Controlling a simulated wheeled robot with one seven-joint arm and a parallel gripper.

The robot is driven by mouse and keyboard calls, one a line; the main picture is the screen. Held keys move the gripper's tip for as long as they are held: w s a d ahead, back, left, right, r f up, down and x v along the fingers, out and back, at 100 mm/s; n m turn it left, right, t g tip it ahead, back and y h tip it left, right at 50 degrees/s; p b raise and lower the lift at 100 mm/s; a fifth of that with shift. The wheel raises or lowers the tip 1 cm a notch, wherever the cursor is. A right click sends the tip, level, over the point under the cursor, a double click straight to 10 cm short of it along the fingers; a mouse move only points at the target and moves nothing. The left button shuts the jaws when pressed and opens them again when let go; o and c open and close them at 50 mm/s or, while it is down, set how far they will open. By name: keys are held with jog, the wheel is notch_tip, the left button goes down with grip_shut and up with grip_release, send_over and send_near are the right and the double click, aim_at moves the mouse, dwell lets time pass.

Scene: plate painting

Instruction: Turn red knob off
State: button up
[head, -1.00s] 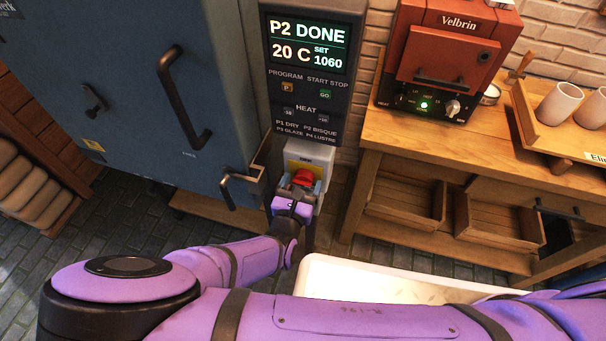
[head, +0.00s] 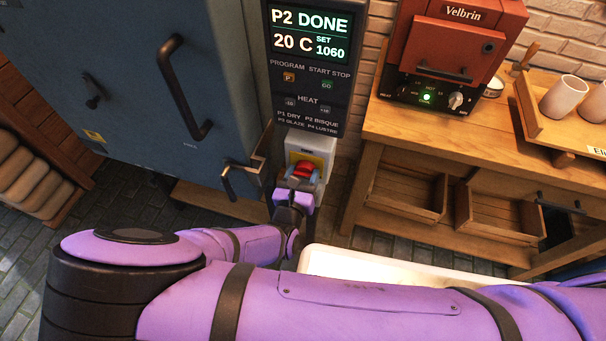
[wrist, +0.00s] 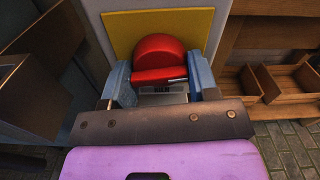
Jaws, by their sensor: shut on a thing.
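The red knob (head: 304,170) sits on a yellow plate on a pale switch box (head: 323,150) below the kiln's control panel. In the wrist view the red knob (wrist: 160,60) is a round disc with a bar-shaped grip across its front. My gripper (head: 302,180) reaches it from the front. In the wrist view the blue fingers of my gripper (wrist: 160,78) stand on either side of the knob's bar and are shut on it. Small lettering below the bar is partly hidden and too small to read surely.
The blue kiln door (head: 130,90) with dark handles is at left. The control panel (head: 308,60) reads "P2 DONE, 20 C, SET 1060". A wooden bench (head: 390,145) with a small red kiln (head: 455,50) stands at right. A white bin (head: 400,268) is below.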

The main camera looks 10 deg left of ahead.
jog(key=n, duration=0.8)
jog(key=shift+d, duration=0.1)
jog(key=n, duration=0.4)
jog(key=shift+r+n, duration=0.1)
jog(key=shift+n, duration=2.1)
jog(key=shift+s, duration=0.1)
jog(key=o, duration=0.9)
jog(key=s, duration=0.7)
jog(key=s+a, duration=0.1)
jog(key=s, duration=0.2)
jog(key=shift+s, duration=0.35)
